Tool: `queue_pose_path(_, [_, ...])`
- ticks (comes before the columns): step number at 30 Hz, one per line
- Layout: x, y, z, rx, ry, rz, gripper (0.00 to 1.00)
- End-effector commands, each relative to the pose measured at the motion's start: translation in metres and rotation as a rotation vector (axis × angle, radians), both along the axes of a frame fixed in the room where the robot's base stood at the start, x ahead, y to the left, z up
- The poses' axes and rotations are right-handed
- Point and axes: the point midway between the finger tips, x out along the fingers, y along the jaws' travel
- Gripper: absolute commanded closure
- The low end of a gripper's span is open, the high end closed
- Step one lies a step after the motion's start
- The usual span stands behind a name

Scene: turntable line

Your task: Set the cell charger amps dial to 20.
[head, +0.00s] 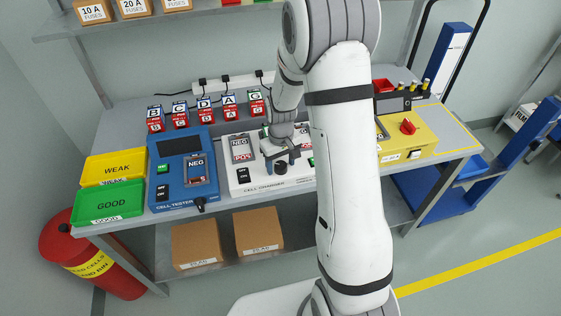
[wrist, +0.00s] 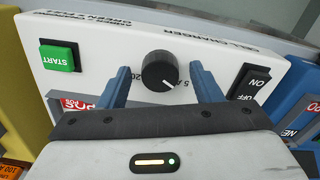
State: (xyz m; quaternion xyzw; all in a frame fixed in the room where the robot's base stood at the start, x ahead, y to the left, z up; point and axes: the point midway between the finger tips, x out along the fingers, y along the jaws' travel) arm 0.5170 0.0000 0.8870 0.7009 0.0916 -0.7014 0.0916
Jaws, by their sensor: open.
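The cell charger (head: 241,184) is a white box on the bench, left of my upper arm in the head view. Its amps dial (wrist: 160,70) is a round black knob with a white pointer line, which points toward the lower right, near the "5 A" mark in the wrist view. A "20" mark shows at the dial's left, partly behind a finger. My gripper (wrist: 161,68) is open, with one blue finger on each side of the dial and a visible gap on both sides. In the head view, the dial (head: 281,168) shows just below my gripper (head: 282,156).
A green START button (wrist: 59,57) and a black ON/OFF switch (wrist: 249,82) flank the dial. The blue cell tester (head: 175,180) stands to the left, with green and yellow trays beyond it. A yellow box with a red knob (head: 408,127) stands to the right.

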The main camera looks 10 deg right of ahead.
Motion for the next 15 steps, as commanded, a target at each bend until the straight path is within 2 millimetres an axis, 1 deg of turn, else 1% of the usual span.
queue_pose_path(6, [0.0000,0.0003,-0.0007,0.000,0.000,0.000,0.41])
queue_pose_path(8, [0.0000,0.0004,-0.0006,0.000,0.000,0.001,0.45])
queue_pose_path(15, [-0.0001,0.0006,-0.0004,0.000,0.000,0.001,0.65])
